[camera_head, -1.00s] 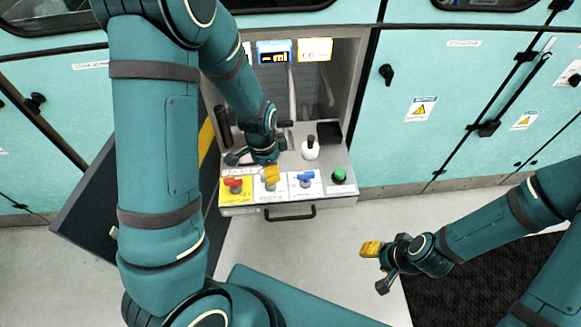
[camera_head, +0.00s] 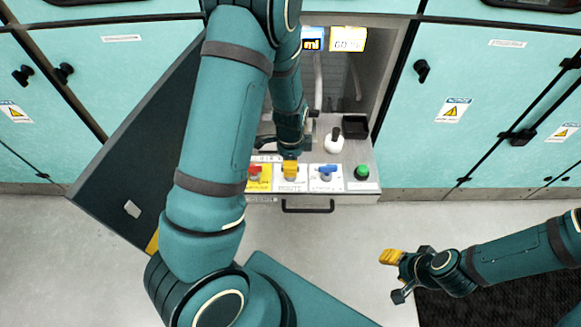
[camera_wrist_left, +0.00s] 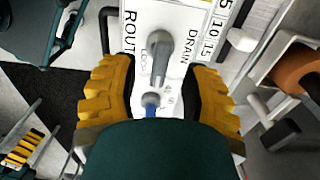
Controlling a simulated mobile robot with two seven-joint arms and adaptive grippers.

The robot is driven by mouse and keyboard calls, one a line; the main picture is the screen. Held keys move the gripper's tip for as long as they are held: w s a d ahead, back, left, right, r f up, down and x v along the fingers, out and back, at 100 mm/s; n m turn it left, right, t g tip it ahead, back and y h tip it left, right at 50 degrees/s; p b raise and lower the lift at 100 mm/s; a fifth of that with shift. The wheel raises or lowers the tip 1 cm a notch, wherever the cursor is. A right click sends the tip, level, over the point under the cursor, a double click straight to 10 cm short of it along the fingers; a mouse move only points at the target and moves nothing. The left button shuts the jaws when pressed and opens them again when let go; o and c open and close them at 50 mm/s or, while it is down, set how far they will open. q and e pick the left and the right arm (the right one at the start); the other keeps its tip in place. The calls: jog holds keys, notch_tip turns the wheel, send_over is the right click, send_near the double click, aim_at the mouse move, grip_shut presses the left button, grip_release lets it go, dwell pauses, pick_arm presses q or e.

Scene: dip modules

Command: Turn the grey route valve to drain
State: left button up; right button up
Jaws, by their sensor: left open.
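The grey route valve (camera_wrist_left: 158,52) is a lever on a white plate marked ROUTE, DRAIN and LOOP in the left wrist view. Its lever runs along the length of the picture, with DRAIN printed to its right. My left gripper (camera_wrist_left: 160,92) is open, its yellow fingers on either side of the lever's lower end, apart from it. In the head view my left gripper (camera_head: 290,168) hangs over the route plate (camera_head: 292,185) and hides the grey valve. My right gripper (camera_head: 398,275) is off to the right over the floor, away from the panel.
A red valve (camera_head: 254,172) on a yellow plate is left of the route plate. A blue valve (camera_head: 327,170) and a green button (camera_head: 362,172) are right of it. A drawer handle (camera_head: 308,207) is in front.

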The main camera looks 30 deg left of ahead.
pick_arm(q)
jog(key=shift+f, duration=1.05)
grip_shut()
